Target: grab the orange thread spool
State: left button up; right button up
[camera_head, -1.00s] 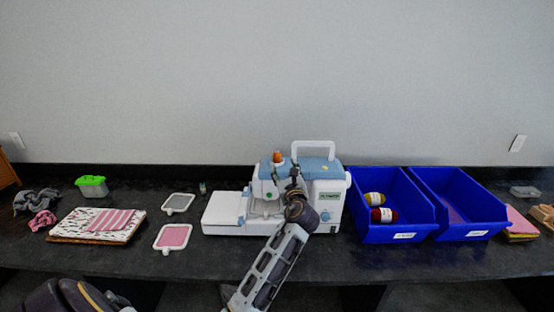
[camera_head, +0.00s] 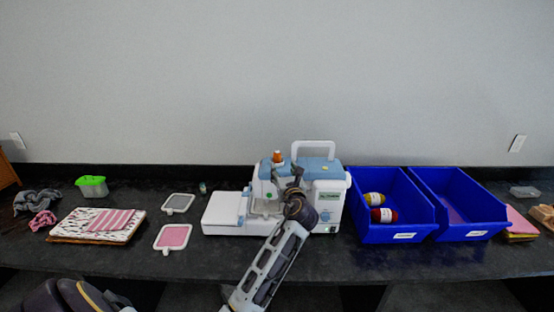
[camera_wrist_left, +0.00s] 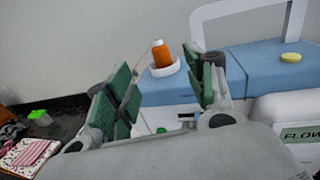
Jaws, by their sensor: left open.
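The orange thread spool (camera_head: 277,156) stands upright on the blue top of the white sewing machine (camera_head: 327,171). It also shows in the left wrist view (camera_wrist_left: 162,55), in a white holder, with a thin thread running off it. My left gripper (camera_head: 285,168) is in front of the machine's top, just below and right of the spool in the head view. In the wrist view its green-padded fingers (camera_wrist_left: 160,82) are spread apart, and the spool shows beyond them, between the tips. Nothing is held. My right gripper is not clearly visible.
The machine's white handle (camera_head: 313,147) rises right of the spool. Two blue bins (camera_head: 400,225) (camera_head: 468,222) stand at the right; the left one holds red and yellow spools. Fabric (camera_head: 97,224), a green-lidded box (camera_head: 92,187) and two framed pads lie at the left.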

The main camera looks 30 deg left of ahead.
aim_at(278, 156)
pick_arm(q)
jog(key=shift+p+x, duration=0.3)
jog(key=shift+x, duration=3.6)
jog(key=shift+p+x, duration=0.4)
jog(key=shift+x, duration=2.15)
jog(key=c, duration=1)
